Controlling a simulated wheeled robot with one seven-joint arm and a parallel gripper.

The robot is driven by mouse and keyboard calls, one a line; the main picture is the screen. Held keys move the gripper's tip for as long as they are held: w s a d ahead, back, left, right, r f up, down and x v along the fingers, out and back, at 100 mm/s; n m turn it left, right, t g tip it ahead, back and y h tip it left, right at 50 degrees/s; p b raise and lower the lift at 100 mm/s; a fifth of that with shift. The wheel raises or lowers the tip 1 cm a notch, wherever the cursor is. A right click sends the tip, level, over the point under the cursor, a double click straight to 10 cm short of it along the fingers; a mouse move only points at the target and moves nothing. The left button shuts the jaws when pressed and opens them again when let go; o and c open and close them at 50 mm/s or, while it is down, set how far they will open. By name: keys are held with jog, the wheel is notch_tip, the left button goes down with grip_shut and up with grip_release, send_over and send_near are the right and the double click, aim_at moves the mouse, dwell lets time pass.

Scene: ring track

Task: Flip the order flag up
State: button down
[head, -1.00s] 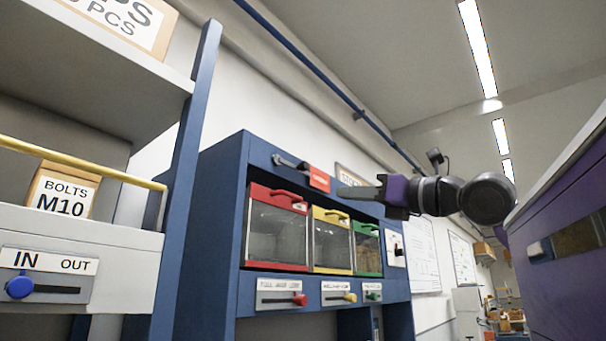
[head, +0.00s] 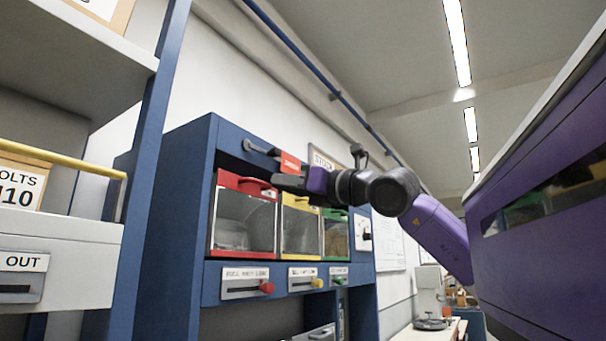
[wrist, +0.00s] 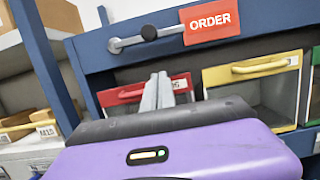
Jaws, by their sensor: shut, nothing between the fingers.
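The order flag is a red plate marked ORDER (wrist: 211,22) on a grey lever with a black knob. It lies about level across the top of the blue cabinet (wrist: 85,55), its pivot at the left end. In the head view the red flag (head: 290,163) is partly covered by my gripper (head: 277,183). In the wrist view my gripper (wrist: 158,88) is shut and empty, its fingertips pointing at the cabinet below the lever, left of the red plate. I see no contact with the flag; the exact depth gap is unclear.
Below the flag are red (head: 245,220), yellow (head: 301,228) and green (head: 336,235) framed clear bins with handles, and labelled sliders beneath. A grey shelf unit (head: 60,255) stands at the left. A purple cabinet (head: 540,240) is close on the right.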

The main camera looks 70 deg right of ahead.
aim_at(271, 152)
jog(key=shift+w+r+p, duration=0.2)
jog(key=shift+r+p, duration=0.9)
jog(key=shift+r, duration=1)
jog(key=shift+s+r+n, duration=0.1)
jog(key=shift+n, duration=0.2)
